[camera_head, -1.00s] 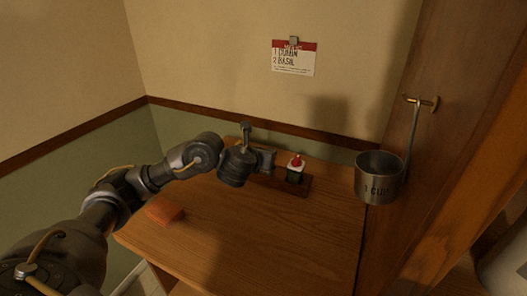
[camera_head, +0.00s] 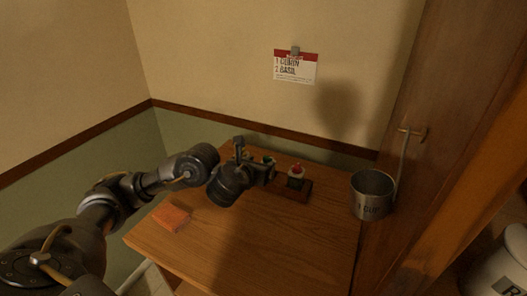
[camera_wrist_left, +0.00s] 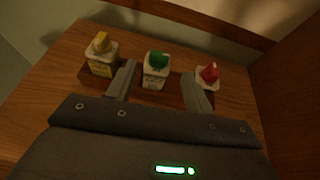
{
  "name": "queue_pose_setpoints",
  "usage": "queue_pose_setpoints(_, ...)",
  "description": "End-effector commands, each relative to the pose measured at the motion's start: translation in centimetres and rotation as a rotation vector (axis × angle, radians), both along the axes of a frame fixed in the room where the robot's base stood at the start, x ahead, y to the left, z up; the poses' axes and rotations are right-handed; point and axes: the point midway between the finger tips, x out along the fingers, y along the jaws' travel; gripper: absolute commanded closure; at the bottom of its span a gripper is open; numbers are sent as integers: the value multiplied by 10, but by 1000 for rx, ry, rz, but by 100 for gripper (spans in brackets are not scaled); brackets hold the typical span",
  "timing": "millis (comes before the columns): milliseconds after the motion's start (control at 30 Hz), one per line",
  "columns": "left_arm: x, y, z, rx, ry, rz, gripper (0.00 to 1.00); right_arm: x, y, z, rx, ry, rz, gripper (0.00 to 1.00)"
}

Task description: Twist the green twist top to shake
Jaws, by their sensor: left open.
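The jar with the green twist top (camera_wrist_left: 157,60) stands between two other jars in the left wrist view. Its pale body (camera_wrist_left: 154,77) shows below the cap. In the head view its green top (camera_head: 268,159) peeks out behind my gripper. My left gripper (camera_head: 264,173) is open and empty. In the left wrist view its fingers (camera_wrist_left: 159,72) are spread to either side of the green-topped jar, with a gap to the cap on both sides. My right gripper is in neither view.
A yellow-topped jar (camera_wrist_left: 101,58) stands left of the green one, a red-topped jar (camera_head: 296,178) right, on a dark wooden rack (camera_head: 303,191). A metal cup (camera_head: 371,195) hangs at right. An orange sponge (camera_head: 172,217) lies on the counter (camera_head: 205,250). A card (camera_head: 296,68) hangs behind.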

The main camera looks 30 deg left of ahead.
Motion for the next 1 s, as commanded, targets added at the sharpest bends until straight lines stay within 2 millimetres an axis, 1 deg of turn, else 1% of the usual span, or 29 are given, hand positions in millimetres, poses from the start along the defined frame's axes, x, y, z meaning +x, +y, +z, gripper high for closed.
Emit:
queue_pose_setpoints(33,-9,-1,10,0,3,-1,48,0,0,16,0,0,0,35)
queue_pose_setpoints(200,-31,-4,17,1,2,0,48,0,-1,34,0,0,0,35)
queue_pose_setpoints(300,-39,-5,18,0,2,0,48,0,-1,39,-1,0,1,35)
queue_pose_setpoints(467,-44,-6,18,-1,0,0,48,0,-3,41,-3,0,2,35)
queue_pose_setpoints(900,-44,-6,18,-1,0,1,48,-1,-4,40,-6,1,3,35)
queue_pose_setpoints(1000,-44,-6,21,-1,0,1,48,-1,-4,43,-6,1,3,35)
